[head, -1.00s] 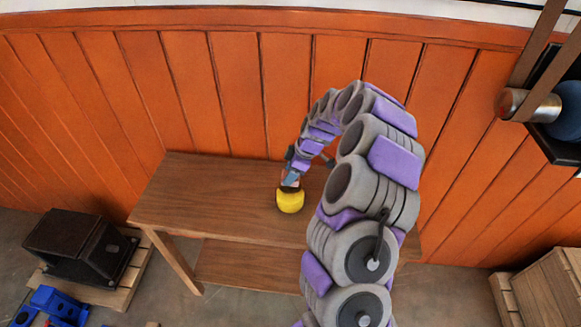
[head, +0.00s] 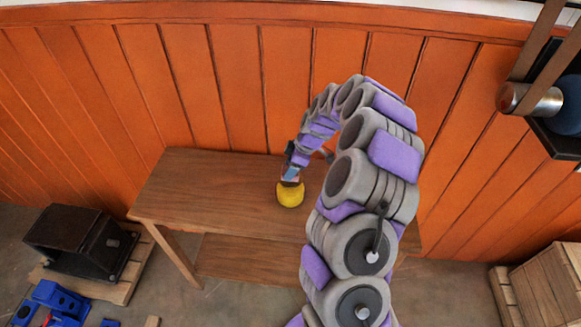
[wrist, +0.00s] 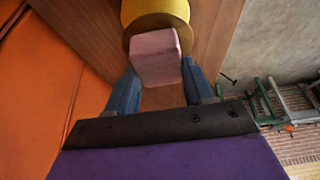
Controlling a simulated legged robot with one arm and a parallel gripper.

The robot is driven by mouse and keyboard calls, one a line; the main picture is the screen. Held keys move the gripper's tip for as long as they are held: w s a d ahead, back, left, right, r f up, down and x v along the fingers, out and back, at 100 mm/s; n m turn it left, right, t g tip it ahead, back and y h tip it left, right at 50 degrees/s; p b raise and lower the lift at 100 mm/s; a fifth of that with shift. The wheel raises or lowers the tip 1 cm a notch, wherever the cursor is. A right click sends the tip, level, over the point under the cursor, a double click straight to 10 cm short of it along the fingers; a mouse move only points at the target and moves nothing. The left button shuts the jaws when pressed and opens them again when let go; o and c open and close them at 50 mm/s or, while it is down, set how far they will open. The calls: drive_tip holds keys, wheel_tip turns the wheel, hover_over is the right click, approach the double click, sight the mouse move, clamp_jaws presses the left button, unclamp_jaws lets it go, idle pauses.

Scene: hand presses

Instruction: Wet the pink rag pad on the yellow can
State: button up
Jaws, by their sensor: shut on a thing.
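The yellow can (head: 290,196) stands on the wooden bench. In the wrist view the yellow can (wrist: 155,9) shows at the top edge, with a round brownish top face towards me. The pink rag pad (wrist: 156,50) is a pale pink block held between the blue fingers of my gripper (wrist: 158,68), which is shut on it. The pad overlaps the can's top in the wrist view; I cannot tell whether it presses on it. In the head view my gripper (head: 291,179) points down just above the can, and the pad is too small to make out.
The wooden bench (head: 200,192) is clear to the left of the can. An orange plank wall (head: 230,90) rises behind it. A black metal block (head: 75,243) sits on a pallet at lower left. A press with a metal roller (head: 530,99) is at upper right.

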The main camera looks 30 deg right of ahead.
drive_tip(key=shift+f+b, duration=0.6)
drive_tip(key=shift+f, duration=0.35)
idle(0.7)
idle(0.5)
drive_tip(key=shift+r, duration=3.6)
drive_tip(key=s+a+m+t+h, duration=0.1)
drive_tip(key=a+m, duration=0.4)
drive_tip(key=a, duration=0.3)
drive_tip(key=s+a+m+t+h, duration=0.1)
drive_tip(key=s+a+m+h, duration=0.1)
drive_tip(key=a+m, duration=0.4)
drive_tip(key=shift+s+a+f+h, duration=0.25)
drive_tip(key=shift+a+h, duration=0.05)
drive_tip(key=shift+a, duration=0.95)
